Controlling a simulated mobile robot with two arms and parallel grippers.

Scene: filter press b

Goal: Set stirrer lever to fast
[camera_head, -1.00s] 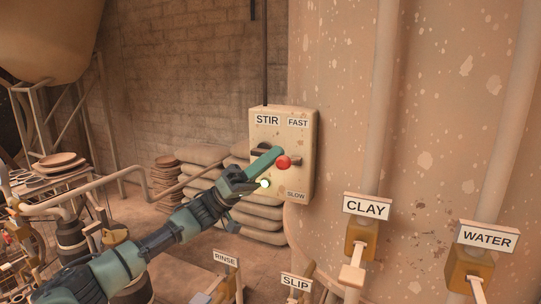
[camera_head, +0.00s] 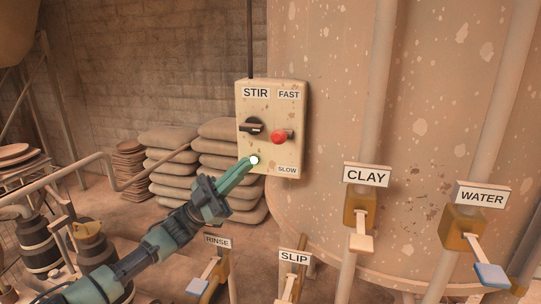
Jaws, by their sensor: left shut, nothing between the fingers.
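The stirrer control box (camera_head: 270,110) is cream, marked STIR, with FAST at upper right and SLOW at lower right. The stirrer lever with its red knob (camera_head: 279,137) stands out between the two labels, a little closer to SLOW than to FAST. My left gripper (camera_head: 250,163) is shut and empty, its green fingertips at the lower left of the box, below and left of the red knob and apart from it. I cannot tell whether the fingertips touch the box. My right gripper is not in view.
A large tank (camera_head: 350,90) stands behind. CLAY (camera_head: 361,212) and WATER (camera_head: 464,219) valves are at right, RINSE and SLIP valves below. Stacked sacks (camera_head: 218,150) lie left.

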